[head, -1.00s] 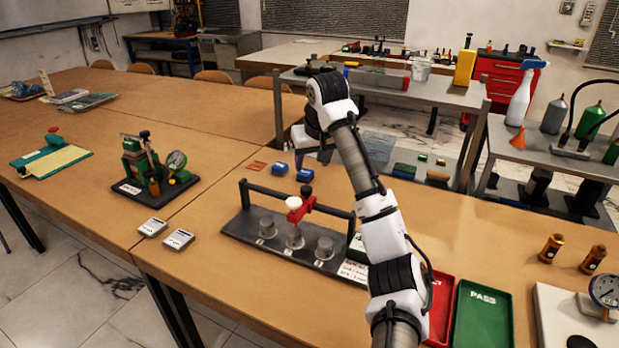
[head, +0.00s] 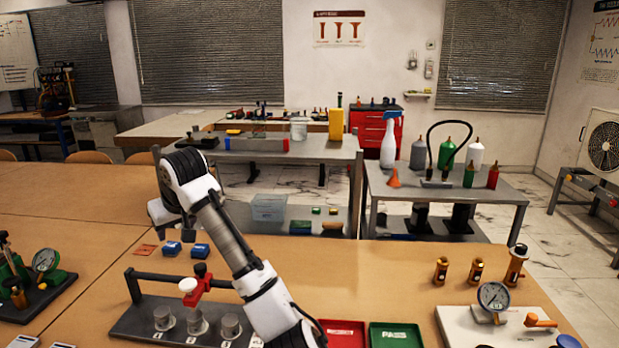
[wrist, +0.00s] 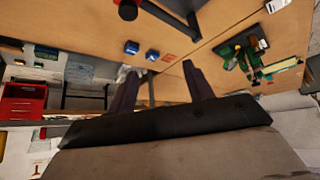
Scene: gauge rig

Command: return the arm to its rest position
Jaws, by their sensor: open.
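My arm reaches up from the bottom of the head view, over the front table (head: 90,240), and bends at a black and white joint. My gripper (wrist: 160,80) shows in the wrist view as two dark fingers spread apart, with nothing between them. In the head view the gripper is mostly hidden behind the wrist joint, above the table's back edge. Two blue blocks (head: 201,250) lie on the table below it, apart from the gripper.
A dark rig with a red clamp (head: 196,290) and several grey cylinders stands beside my arm. Red (head: 345,335) and green (head: 394,335) trays lie to its right. A pressure gauge (head: 493,297) and brass fittings (head: 440,270) stand further right. Bare tabletop lies between.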

